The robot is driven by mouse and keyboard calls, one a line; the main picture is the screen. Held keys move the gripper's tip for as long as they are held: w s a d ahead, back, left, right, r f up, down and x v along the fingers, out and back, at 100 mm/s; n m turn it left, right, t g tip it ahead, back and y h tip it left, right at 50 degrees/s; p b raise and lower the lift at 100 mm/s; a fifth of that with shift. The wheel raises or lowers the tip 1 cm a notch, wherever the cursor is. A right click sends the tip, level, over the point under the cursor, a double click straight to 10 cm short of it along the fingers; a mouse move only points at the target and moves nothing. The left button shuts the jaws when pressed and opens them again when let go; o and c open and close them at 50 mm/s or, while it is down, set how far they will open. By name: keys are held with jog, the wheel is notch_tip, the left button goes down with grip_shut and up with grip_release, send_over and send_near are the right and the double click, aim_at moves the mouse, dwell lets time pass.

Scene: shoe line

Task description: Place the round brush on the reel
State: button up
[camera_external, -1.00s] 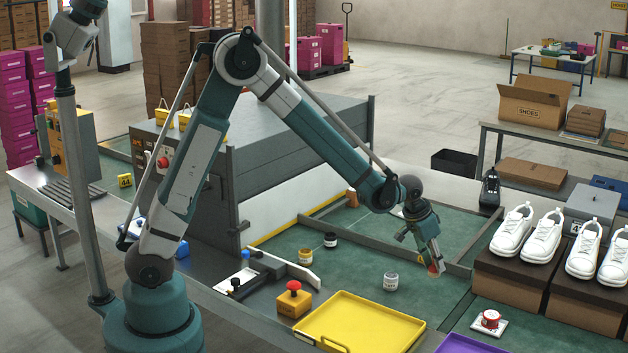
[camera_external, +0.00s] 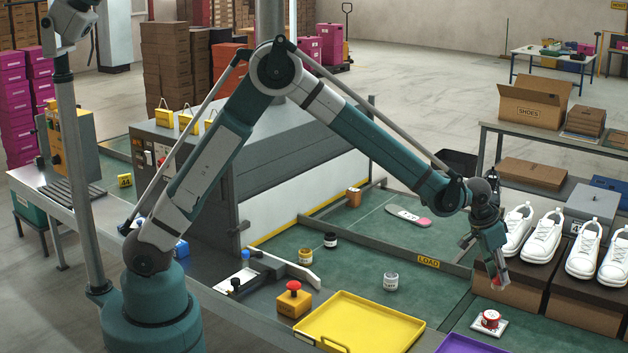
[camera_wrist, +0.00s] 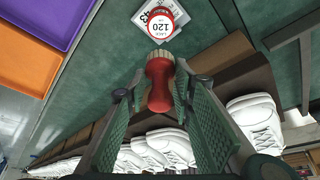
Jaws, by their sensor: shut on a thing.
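My gripper (camera_external: 498,273) is shut on the round brush (camera_wrist: 160,80), which has a red body and pale bristles. In the wrist view the brush sits between the two green fingers, bristles away from the palm. In the external view only a small red part of it (camera_external: 499,283) shows at the fingertips, in front of the brown shoe boxes. The reel (camera_external: 491,319) is red with a white top and stands on a white card at the lower right. In the wrist view the reel (camera_wrist: 160,22) reads "120" and lies just beyond the bristles. The brush appears raised and apart from it.
Brown boxes with white shoes (camera_external: 541,241) stand right beside my gripper. A yellow tray (camera_external: 361,335) and a purple tray (camera_external: 470,345) lie at the front. A grey-lidded jar (camera_external: 391,281) stands on the green mat. Green surface around the reel is clear.

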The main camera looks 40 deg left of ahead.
send_over(492, 315)
jog(key=shift+f+b, duration=0.4)
jog(key=shift+f, duration=2.75)
jog(key=shift+f, duration=1.85)
jog(key=shift+f+b, duration=0.15)
jog(key=shift+b, duration=0.15)
jog(key=o, duration=0.9)
